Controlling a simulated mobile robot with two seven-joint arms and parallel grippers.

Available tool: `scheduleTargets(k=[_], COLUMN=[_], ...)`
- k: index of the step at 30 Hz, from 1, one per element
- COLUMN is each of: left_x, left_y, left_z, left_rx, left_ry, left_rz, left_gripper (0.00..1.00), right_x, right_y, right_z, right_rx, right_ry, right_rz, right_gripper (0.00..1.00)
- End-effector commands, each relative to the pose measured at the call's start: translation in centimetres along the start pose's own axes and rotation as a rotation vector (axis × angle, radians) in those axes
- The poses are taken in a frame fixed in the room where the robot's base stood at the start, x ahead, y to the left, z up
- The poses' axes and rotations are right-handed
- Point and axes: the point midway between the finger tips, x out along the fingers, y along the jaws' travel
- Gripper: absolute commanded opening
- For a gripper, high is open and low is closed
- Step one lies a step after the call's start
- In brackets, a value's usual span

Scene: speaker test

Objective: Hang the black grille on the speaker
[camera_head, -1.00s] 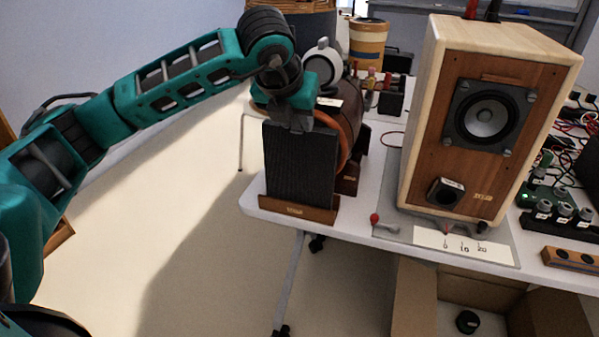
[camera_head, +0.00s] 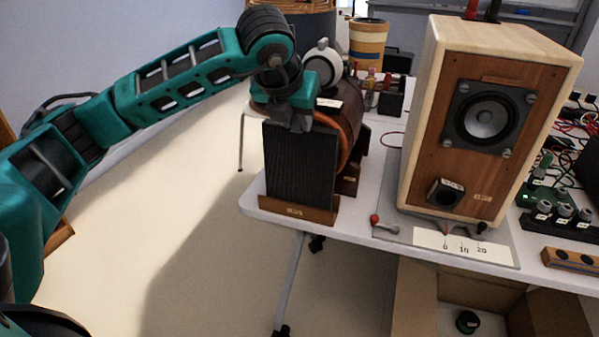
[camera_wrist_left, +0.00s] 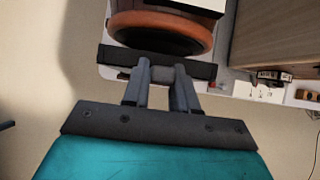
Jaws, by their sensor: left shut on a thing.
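The black grille (camera_head: 300,168) is a ribbed upright panel standing in a wooden holder (camera_head: 298,210) at the table's left front corner. My left gripper (camera_head: 293,122) is shut on its top edge. In the left wrist view, my left gripper's fingers (camera_wrist_left: 162,84) close on the grille's dark top edge (camera_wrist_left: 112,57). The speaker (camera_head: 476,130) is a pale wooden box to the right, with a brown front, a round driver and a small black port below. Its front is bare of the grille. My right gripper is not in view.
An orange-rimmed drum (camera_head: 350,128) stands close behind the grille. A white scale strip (camera_head: 465,246) and a red-knobbed lever (camera_head: 382,224) lie before the speaker. Small knobbed boxes (camera_head: 560,218) and cables are at right. An open carton (camera_head: 415,295) is below the table edge.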

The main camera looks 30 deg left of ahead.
Motion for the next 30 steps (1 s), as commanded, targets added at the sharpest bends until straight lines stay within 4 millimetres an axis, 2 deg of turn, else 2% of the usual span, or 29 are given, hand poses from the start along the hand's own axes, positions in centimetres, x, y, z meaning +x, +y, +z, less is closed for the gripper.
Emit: scheduleTargets(k=[30], left_x=[-3.6], left_y=[0.0], left_z=[2.5], left_rx=[-0.001], left_ry=[-0.001], left_rz=[-0.001], left_gripper=[0.00], right_x=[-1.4], right_y=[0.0], right_z=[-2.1], right_rx=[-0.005], right_ry=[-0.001], right_rz=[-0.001], right_gripper=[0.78])
